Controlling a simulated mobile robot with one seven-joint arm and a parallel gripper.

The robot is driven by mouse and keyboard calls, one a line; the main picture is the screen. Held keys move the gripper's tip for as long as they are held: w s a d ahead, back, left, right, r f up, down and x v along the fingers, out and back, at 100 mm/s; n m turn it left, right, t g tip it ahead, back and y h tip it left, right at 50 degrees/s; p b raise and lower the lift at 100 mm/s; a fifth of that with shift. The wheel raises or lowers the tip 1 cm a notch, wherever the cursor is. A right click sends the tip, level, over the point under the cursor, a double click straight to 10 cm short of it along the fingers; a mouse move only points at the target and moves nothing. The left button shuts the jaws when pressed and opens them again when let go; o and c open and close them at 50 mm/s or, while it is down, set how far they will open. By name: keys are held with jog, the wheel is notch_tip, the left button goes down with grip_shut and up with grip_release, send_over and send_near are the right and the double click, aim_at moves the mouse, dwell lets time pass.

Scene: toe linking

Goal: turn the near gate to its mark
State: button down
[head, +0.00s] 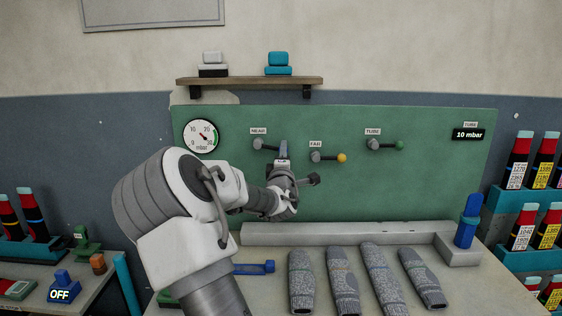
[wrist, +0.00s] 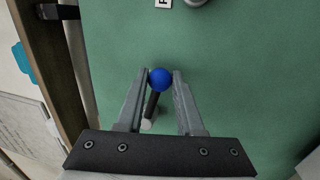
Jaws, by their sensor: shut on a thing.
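The near gate is a dark lever on the green panel, under the NEAR label, with its grey hub (head: 258,144) showing in the head view. Its handle runs right towards my gripper (head: 283,152), which hides the far end. In the wrist view the lever's blue ball (wrist: 160,79) sits between the two fingertips of my gripper (wrist: 160,80), and the dark rod runs back to the pale hub (wrist: 147,125). My gripper is shut on the blue ball. I cannot make out the mark for this gate.
The FAR lever with a yellow ball (head: 342,158) is close to the right of my gripper. The TUBE lever with a green ball (head: 399,146) is further right. A dial (head: 202,136) hangs at left. A shelf (head: 250,81) is above. Grey socks (head: 343,280) lie on the bench below.

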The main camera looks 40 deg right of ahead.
jog(key=shift+r+n+t+y, duration=0.3)
jog(key=shift+r+n, duration=0.5)
jog(key=shift+n, duration=0.6)
jog(key=c, duration=0.5)
grip_release()
jog(key=shift+c, duration=0.2)
jog(key=shift+s, duration=0.15)
jog(key=p+v, duration=0.1)
jog(key=v, duration=1.6)
jog(key=shift+s, duration=0.1)
